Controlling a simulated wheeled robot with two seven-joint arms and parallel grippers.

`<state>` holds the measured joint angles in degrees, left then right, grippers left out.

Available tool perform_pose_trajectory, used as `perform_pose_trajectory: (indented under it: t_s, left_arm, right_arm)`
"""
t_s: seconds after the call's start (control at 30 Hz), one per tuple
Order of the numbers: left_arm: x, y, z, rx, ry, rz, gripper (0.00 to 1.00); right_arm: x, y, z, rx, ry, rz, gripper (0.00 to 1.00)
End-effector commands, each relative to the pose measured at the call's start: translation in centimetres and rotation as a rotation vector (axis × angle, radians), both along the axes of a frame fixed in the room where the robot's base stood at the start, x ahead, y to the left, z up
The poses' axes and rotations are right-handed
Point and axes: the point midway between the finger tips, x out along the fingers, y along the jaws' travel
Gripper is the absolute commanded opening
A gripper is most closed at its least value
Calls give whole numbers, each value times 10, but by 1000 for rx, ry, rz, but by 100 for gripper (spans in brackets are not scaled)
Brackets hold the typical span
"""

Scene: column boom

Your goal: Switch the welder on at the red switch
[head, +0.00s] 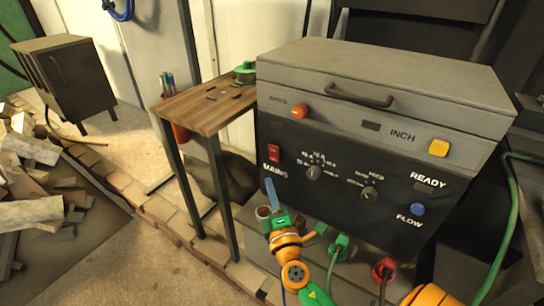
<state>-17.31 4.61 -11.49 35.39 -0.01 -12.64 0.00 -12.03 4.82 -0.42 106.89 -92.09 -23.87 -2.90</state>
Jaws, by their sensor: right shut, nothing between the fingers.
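The welder (375,75) is a grey box with a dark front panel on the right. Its red switch (274,153) is at the left end of the panel, above the word MAINS. Which way the rocker is tipped is too small to tell. My right gripper (270,184) is shut and empty, its blue fingers pointing up in front of the panel's lower left, just below the switch. The fingertips appear apart from the switch and overlap the area by the MAINS lettering. My left gripper is not in view.
The panel also carries an orange knob (299,111), a yellow INCH button (439,148), two dials and a blue FLOW button (418,209). Green (340,246) and red plugs with cables sit below. A wooden-topped table (205,105) stands left of the welder; rubble lies far left.

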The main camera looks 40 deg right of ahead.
Motion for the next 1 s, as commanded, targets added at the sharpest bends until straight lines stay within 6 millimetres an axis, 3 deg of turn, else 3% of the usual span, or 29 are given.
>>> perform_pose_trajectory:
  t_s: [0.3, 0.6, 1.0]
  left_arm:
    - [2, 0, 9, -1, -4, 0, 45]
    - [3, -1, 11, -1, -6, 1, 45]
    - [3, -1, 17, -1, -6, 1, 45]
  right_arm:
    - [65, -27, 11, 0, -3, -2, 0]
    - [77, -60, 15, -1, 0, -1, 0]
    - [78, -63, 19, 10, 5, 0, 0]
